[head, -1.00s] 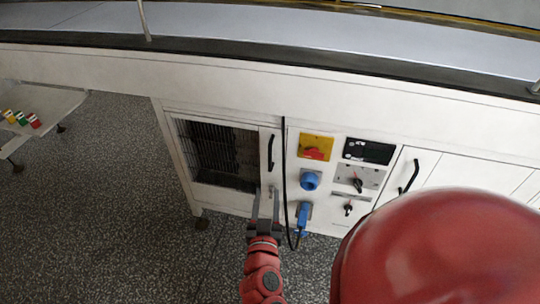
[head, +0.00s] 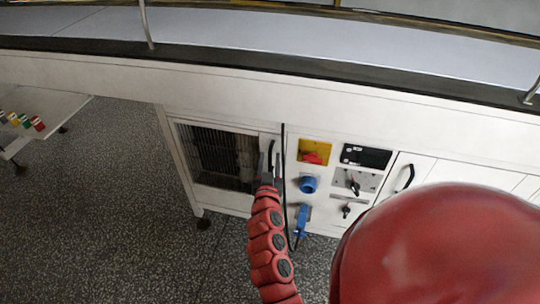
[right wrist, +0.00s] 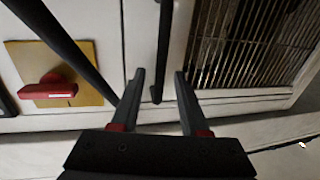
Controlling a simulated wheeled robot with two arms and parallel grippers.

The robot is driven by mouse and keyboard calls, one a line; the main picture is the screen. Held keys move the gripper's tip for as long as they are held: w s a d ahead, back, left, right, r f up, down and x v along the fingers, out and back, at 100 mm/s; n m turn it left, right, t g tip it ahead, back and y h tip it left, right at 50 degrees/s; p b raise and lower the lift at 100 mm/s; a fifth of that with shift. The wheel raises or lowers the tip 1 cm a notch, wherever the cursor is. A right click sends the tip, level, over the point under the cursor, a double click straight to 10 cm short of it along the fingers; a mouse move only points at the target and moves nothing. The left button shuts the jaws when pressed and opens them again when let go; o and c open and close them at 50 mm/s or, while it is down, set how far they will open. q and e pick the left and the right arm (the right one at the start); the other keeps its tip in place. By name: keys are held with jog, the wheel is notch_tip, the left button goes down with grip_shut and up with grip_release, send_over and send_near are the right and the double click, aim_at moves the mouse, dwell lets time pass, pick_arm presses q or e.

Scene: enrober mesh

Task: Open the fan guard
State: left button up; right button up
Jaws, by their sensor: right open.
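The fan guard (head: 218,156) is a dark barred grille in a white frame, low on the left of the cabinet front; it looks closed. Its black upright handle (head: 271,146) is on the strip to its right. My right gripper (head: 269,160) is open at the handle's lower part. In the right wrist view the handle (right wrist: 163,45) runs between the two open fingers (right wrist: 159,76), its end showing between them; I cannot tell whether they touch it. The guard's bars (right wrist: 250,45) show at right there. My left gripper is not in view.
A black cable (head: 284,170) hangs just right of the handle and crosses the right wrist view at left (right wrist: 70,50). A yellow panel with a red switch (head: 314,153), a blue socket (head: 308,184) and a blue plug (head: 301,220) are close by. The floor (head: 110,210) at left is clear.

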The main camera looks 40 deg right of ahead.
jog(key=shift+w+d, duration=0.35)
jog(key=shift+d, duration=0.05)
grip_shut()
dwell(1.3)
